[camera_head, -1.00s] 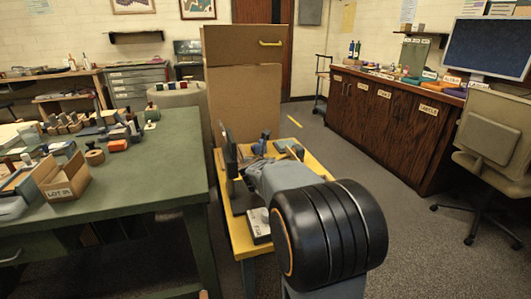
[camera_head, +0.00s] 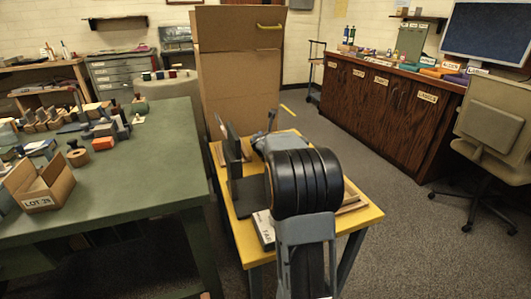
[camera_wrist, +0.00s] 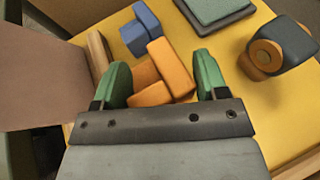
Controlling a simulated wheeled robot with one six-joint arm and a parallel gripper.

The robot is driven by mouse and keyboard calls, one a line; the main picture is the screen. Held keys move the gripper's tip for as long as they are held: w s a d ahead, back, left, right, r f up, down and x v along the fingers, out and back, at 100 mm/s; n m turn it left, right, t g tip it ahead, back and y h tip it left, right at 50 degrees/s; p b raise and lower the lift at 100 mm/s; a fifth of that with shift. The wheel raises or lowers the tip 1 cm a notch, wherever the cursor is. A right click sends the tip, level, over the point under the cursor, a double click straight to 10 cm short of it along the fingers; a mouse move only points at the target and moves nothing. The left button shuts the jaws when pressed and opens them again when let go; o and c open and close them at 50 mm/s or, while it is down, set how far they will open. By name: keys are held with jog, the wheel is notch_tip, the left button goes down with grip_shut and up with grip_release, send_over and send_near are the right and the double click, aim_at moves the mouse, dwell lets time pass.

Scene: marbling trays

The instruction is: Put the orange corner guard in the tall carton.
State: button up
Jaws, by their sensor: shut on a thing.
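The orange corner guard (camera_wrist: 174,68) is an L-shaped orange piece low over the yellow table top in the wrist view. My gripper (camera_wrist: 162,76) is shut on it, with a green fingertip on either side. Whether the guard touches the table I cannot tell. The tall carton (camera_head: 240,85) is a high brown cardboard box standing beyond the yellow table in the head view. Its inside is not visible. In the head view my arm hides the fingertips and the guard.
A dark rounded block (camera_wrist: 285,47) and a green-topped slab (camera_wrist: 215,8) lie on the yellow table (camera_head: 355,217). A green workbench (camera_head: 140,170) with a small open box (camera_head: 42,190) stands to the left.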

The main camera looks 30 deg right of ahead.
jog(key=shift+a+f+b, duration=0.1)
jog(key=shift+f+b, duration=1.75)
jog(key=shift+f, duration=0.2)
jog(key=shift+f, duration=0.1)
jog(key=shift+f+b, duration=0.2)
jog(key=shift+b, duration=0.2)
jog(key=o, duration=0.9)
jog(key=shift+r+p, duration=0.15)
jog(key=shift+p, duration=0.2)
